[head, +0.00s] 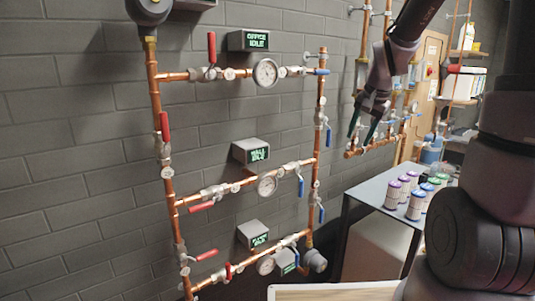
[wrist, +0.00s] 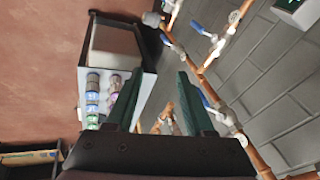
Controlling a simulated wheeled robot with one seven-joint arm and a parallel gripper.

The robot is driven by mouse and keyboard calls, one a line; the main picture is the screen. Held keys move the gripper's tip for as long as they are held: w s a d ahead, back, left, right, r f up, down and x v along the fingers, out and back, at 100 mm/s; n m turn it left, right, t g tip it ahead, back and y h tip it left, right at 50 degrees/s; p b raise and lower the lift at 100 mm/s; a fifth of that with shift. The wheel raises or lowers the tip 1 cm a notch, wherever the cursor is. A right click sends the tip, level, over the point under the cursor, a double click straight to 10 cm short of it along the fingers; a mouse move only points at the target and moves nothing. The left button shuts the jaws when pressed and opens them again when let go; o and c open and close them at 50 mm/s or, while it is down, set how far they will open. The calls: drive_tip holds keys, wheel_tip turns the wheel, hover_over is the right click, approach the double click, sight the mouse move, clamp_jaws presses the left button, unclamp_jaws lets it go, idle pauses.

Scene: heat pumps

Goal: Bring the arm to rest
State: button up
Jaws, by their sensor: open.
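My gripper (head: 361,128) hangs from my raised arm at the upper right of the head view, in front of copper pipes on the wall. In the wrist view its two green fingers (wrist: 158,100) stand wide apart with nothing between them. In the head view it is above and left of a grey table with jars, apart from it. From these frames I cannot tell how far it is from the pipes behind it.
A copper pipe rack with gauges (head: 265,73) and red and blue valve handles covers the wall at left. A grey table (head: 368,187) holds several capped jars (head: 393,194). A wooden-edged surface (head: 330,291) is at the bottom. Shelves with containers (head: 465,84) stand at back right.

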drive_tip(key=s+a+r+n+t, duration=0.1)
drive_tip(key=s+r+n, duration=0.1)
drive_tip(key=s+r, duration=0.4)
drive_tip(key=s+a+r+n+t+y, duration=0.1)
drive_tip(key=s+r, duration=0.5)
drive_tip(key=s, duration=0.7)
drive_tip(key=shift+s+r+n+t, duration=0.3)
drive_tip(key=shift+s+r+n, duration=0.05)
drive_tip(key=shift+r+n, duration=0.05)
